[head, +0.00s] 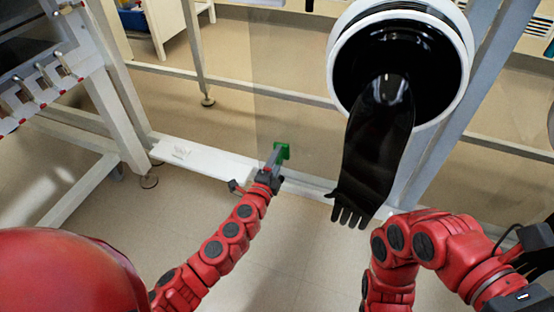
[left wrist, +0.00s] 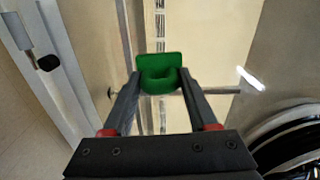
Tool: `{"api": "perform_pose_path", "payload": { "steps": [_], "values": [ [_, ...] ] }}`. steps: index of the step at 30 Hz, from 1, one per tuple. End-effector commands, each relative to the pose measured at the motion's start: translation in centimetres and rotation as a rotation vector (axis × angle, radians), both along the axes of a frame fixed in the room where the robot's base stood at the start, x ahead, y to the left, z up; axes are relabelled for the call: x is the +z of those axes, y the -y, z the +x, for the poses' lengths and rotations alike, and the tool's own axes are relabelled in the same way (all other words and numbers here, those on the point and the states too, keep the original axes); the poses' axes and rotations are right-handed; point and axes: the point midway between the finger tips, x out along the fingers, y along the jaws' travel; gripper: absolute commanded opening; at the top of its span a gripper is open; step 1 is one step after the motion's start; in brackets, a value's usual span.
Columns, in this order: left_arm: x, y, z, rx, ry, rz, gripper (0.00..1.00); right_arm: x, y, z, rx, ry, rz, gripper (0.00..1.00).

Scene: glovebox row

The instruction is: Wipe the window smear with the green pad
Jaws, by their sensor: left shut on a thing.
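My left gripper (head: 276,160) is shut on the green pad (head: 282,151), in the middle of the head view. In the left wrist view, the fingers (left wrist: 160,85) grip the pad's rounded handle, and its flat plate (left wrist: 160,60) faces away from me. The clear window (head: 300,125) stands in front of the pad; I cannot tell whether the pad touches it. A pale bright streak (left wrist: 250,78) shows right of the pad in the left wrist view; I cannot tell whether it is the smear or a reflection. My right arm is at the lower right, its fingertips out of view.
A white-ringed port (head: 468,75) with a hanging black glove (head: 378,150) is right of the pad. Frame posts (head: 118,105) stand at left; open floor lies below.

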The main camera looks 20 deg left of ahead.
Motion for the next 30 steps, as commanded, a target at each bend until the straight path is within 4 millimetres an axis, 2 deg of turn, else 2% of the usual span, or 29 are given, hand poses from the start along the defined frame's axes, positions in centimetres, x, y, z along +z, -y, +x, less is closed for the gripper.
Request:
{"api": "perform_pose_path", "payload": {
  "steps": [30],
  "values": [
    [-0.1,0.0,1.6,0.000,-0.001,0.001,0.00,-0.2,0.0,0.0,0.000,0.000,0.000,0.50]
  ]
}}
